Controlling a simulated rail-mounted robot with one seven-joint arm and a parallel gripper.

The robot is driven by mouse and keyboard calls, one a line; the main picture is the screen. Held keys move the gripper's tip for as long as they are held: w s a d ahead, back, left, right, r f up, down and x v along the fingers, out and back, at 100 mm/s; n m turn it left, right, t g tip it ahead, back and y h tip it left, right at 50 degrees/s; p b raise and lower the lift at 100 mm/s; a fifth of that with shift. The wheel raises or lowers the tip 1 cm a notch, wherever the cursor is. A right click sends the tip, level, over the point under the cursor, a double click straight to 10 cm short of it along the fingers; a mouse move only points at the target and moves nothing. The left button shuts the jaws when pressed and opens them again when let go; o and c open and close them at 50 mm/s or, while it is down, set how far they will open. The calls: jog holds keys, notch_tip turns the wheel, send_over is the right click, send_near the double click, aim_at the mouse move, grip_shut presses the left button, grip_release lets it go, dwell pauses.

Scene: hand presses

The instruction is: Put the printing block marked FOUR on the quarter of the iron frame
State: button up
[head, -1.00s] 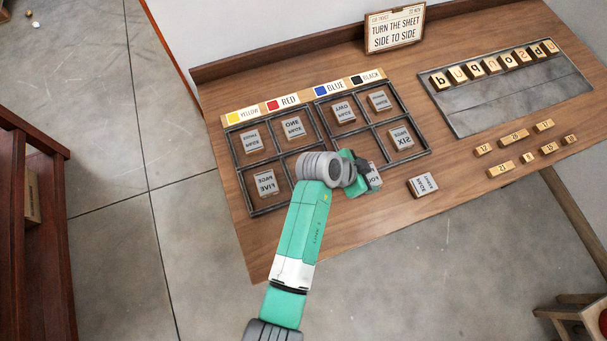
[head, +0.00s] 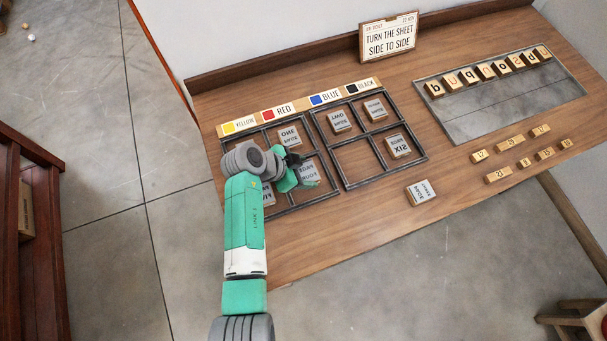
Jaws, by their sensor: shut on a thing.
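My gripper (head: 292,173) is shut on the grey block marked FOUR (head: 309,175). The block is at the lower right quarter of the left iron frame (head: 288,209). I cannot tell whether it rests on the wood or is just above it. The block marked ONE (head: 289,136) lies in the quarter above. The block marked FIVE (head: 267,194) lies in the lower left quarter, partly behind my arm.
The right iron frame (head: 351,187) holds blocks in three quarters, including SIX (head: 399,146); its lower left is bare. A loose block (head: 421,192) lies near the front edge. Small numbered pieces (head: 510,141) and a metal tray (head: 470,128) are at right. A sign (head: 388,39) stands behind.

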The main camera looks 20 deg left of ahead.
aim_at(303, 177)
jog(key=shift+f+b, duration=0.5)
jog(key=shift+f, duration=1.3)
jog(key=o, duration=1)
jog(key=shift+r+p, duration=0.4)
jog(key=p+v, duration=0.2)
jog(key=v, duration=0.9)
jog(key=shift+s+a+r, duration=0.1)
jog(key=shift+s+a, duration=0.2)
